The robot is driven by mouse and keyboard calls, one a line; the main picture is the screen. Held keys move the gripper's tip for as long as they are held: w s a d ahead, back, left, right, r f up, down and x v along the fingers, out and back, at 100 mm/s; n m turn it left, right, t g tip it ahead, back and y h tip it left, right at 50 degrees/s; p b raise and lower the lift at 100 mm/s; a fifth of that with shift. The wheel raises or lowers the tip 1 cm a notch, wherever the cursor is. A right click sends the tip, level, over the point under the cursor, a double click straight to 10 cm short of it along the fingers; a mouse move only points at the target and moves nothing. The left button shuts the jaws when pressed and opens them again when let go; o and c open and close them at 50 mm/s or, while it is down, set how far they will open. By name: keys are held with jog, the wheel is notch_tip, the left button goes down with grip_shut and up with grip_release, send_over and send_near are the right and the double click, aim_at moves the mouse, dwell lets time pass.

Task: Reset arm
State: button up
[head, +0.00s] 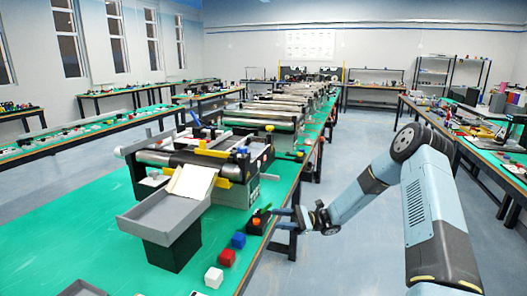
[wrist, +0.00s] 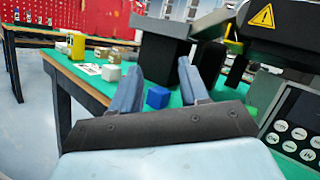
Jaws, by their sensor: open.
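My gripper (head: 288,212) is at the right edge of the green table (head: 70,235), at the end of my arm coming in from the right. In the wrist view my gripper (wrist: 160,66) has its two blue-grey fingers spread apart with nothing held between them. A blue cube (wrist: 157,97) shows in the gap between the fingers, lying beyond them on the green surface.
A mini conveyor (head: 180,158) stands on the table, with a grey tray (head: 150,213) on a dark pedestal before it. A small dark item with an orange top (head: 256,221) is close to my fingertips. A button panel (wrist: 297,135) is at right in the wrist view. The aisle floor is clear.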

jog(key=s+d+r+n+t+h, duration=0.1)
jog(key=s+d+r+n+h, duration=0.15)
jog(key=s+r+h, duration=0.4)
jog(key=s+d+r+n+h, duration=0.1)
jog(key=s+r+n+h, duration=0.2)
jog(key=s+r+h, duration=0.4)
jog(key=s+d+r+n+t+h, duration=0.2)
jog(key=s+d+r+t+h, duration=0.1)
jog(key=s+d+r+t, duration=0.2)
jog(key=s+d+r+n+t+h, duration=0.1)
jog(key=s+d+r+t+h, duration=0.3)
jog(key=s+d+r, duration=0.5)
jog(key=s+t, duration=0.2)
jog(key=s, duration=0.3)
jog(key=shift+s+n, duration=0.25)
jog(key=shift+n, duration=0.1)
